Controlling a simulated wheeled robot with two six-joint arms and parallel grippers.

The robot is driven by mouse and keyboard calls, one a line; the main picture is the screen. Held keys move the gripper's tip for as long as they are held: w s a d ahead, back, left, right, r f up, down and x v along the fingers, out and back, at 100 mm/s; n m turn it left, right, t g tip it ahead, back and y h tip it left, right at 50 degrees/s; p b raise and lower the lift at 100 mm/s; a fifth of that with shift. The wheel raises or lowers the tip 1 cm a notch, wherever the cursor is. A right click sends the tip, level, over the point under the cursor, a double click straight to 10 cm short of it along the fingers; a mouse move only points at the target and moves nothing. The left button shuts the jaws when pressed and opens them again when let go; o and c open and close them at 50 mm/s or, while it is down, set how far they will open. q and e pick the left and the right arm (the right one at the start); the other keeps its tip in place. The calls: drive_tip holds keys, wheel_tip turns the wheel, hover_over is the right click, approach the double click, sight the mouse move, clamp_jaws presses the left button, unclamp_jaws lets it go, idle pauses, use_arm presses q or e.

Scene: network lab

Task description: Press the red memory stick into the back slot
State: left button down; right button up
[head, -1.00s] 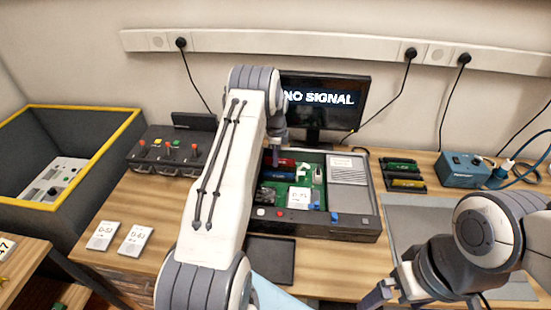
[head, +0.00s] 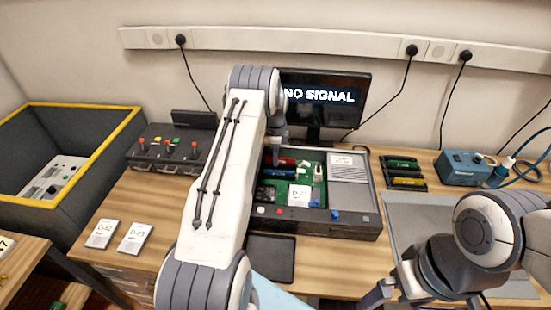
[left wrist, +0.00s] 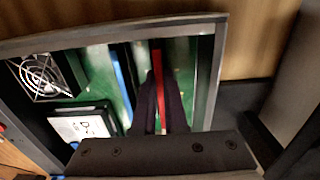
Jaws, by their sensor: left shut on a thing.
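The red memory stick (head: 281,162) is at the back of the open case (head: 350,229), over or in the back slot; how deep it sits I cannot tell. My left gripper (head: 277,150) is mostly hidden behind its own arm in the head view. In the left wrist view its fingers (left wrist: 159,105) are shut on the red stick (left wrist: 159,62), which runs between them. A blue stick (left wrist: 122,78) lies parallel beside it, and it also shows in the head view (head: 282,173). My right gripper (head: 385,293) is at the bottom edge, away from the case, partly cut off.
The case also holds a fan (left wrist: 41,76) and a white labelled block (head: 299,195). A monitor (head: 322,95) reading NO SIGNAL stands behind. Green and yellow sticks (head: 405,174) lie right of the case.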

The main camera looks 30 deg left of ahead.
use_arm(q)
drive_tip(key=shift+f, duration=0.2)
drive_tip(key=c, duration=0.9)
unclamp_jaws()
drive_tip(key=shift+s+f, duration=0.2)
drive_tip(key=shift+d, duration=0.1)
drive_tip(key=shift+c, duration=0.5)
drive_tip(key=shift+r+p, duration=2.55)
drive_tip(key=shift+r, duration=1.7)
drive_tip(key=shift+w, duration=0.2)
